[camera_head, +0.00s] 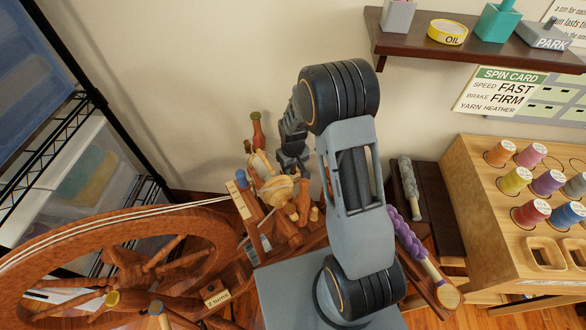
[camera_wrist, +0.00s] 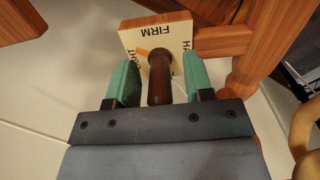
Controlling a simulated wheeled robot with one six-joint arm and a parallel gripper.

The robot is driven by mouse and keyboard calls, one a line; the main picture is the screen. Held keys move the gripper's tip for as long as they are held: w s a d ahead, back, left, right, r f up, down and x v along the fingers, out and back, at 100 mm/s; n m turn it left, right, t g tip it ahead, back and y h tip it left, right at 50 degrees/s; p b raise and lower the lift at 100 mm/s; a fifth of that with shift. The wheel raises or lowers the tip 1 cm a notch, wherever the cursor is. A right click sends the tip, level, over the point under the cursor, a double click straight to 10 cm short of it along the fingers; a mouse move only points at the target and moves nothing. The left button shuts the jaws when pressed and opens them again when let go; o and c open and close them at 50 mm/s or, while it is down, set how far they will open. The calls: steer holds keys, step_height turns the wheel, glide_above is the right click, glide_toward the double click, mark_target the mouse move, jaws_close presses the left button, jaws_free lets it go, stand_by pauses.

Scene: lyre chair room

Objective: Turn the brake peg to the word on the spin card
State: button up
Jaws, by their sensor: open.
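The brake peg (camera_wrist: 159,78) is a dark brown turned knob in the wrist view, standing out from a pale square plate (camera_wrist: 178,40). FIRM reads at the plate's top edge; partly hidden words show at the left, ending in HT, and at the right, starting with HA. A small orange pointer (camera_wrist: 142,52) at the peg's base points up-left, between the left word and FIRM. My gripper (camera_wrist: 158,76) is open, with one green finger on each side of the peg and gaps visible. The spin card (camera_head: 505,92) in the head view reads SPEED FAST, BRAKE FIRM, YARN HEATHER.
The spinning wheel (camera_head: 120,235) fills the lower left of the head view, with wooden parts close around my gripper. A spool box (camera_head: 500,235) stands at the right. A wall shelf (camera_head: 470,48) is at the upper right. A wire rack (camera_head: 65,130) stands at the left.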

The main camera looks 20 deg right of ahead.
steer(key=shift+f, duration=0.3)
jaws_close()
stand_by(0.4)
